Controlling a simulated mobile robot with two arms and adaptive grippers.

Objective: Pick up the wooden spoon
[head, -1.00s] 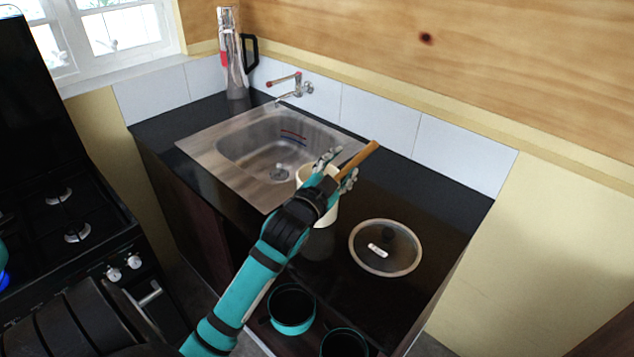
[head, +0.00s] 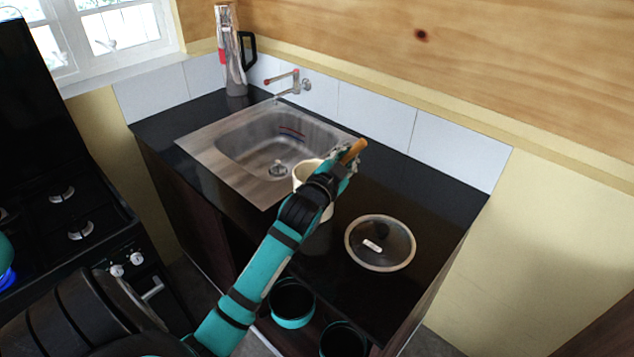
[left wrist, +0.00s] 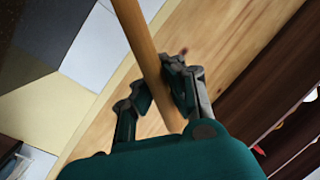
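The wooden spoon (head: 353,150) shows in the head view as a short tan handle end, sticking up to the right above a cream-coloured container (head: 304,177). My left gripper (head: 346,161) is at this handle, and my forearm covers part of the container. In the left wrist view, the spoon's handle (left wrist: 142,42) runs between the two fingers of my left gripper (left wrist: 158,90), which are closed against it from both sides. The lower part of the spoon is hidden. My right gripper is not in view.
A glass lid (head: 380,243) lies on the dark counter right of my arm. A metal sink (head: 268,150) with a tap (head: 290,84) is behind. A tall jug (head: 231,60) stands at the back corner. Teal pots (head: 292,304) sit below the counter, and a stove (head: 75,220) is left.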

